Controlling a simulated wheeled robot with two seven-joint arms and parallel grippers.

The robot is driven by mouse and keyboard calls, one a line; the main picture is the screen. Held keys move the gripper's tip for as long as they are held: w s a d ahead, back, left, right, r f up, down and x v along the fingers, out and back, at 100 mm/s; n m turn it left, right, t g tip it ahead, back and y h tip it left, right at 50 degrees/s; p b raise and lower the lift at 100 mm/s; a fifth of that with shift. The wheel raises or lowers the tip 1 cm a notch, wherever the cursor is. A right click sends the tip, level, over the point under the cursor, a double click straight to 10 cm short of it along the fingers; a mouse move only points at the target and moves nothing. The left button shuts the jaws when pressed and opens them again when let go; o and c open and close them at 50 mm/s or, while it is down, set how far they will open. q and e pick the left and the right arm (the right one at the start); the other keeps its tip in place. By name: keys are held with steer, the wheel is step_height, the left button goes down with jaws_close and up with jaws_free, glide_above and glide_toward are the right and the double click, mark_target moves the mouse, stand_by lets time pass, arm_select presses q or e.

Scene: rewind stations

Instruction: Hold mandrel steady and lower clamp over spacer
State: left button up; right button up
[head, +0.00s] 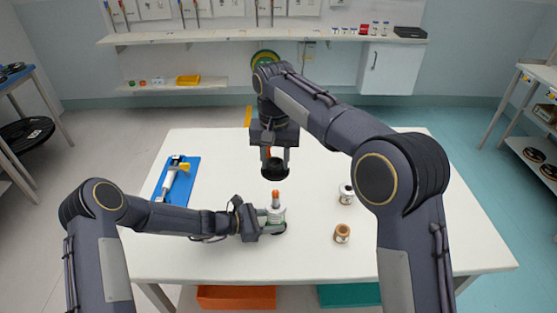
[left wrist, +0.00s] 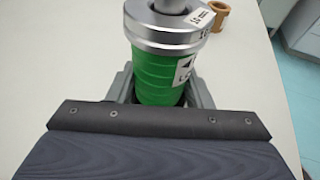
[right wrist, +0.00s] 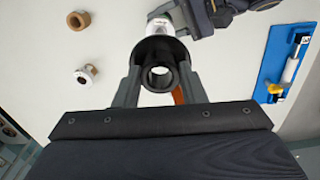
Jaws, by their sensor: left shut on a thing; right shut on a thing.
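The mandrel stands upright on the table; its green body (left wrist: 160,72) shows in the left wrist view. A silver spacer (left wrist: 160,38) marked 10 mm sits around its shaft on top of the green body. In the head view the mandrel's orange tip (head: 275,195) points up. My left gripper (head: 268,214) is shut on the mandrel from the left side. My right gripper (head: 275,160) is shut on the black, ring-shaped clamp (head: 275,173). The clamp is above the mandrel tip, apart from the spacer. Its open bore (right wrist: 159,76) shows in the right wrist view.
A white-labelled spool (head: 346,196) and a brown ring (head: 342,234) stand to the right on the white table (head: 300,258). A blue tray (head: 178,193) with a white and yellow tool lies at left.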

glide_above(276, 191)
steer(key=shift+f, duration=2.9)
steer(key=shift+f, duration=3.75)
steer(key=o, duration=1.2)
steer(key=shift+c, duration=0.2)
step_height(276, 191, up, 12)
arm_select(q)
steer(key=o, duration=0.8)
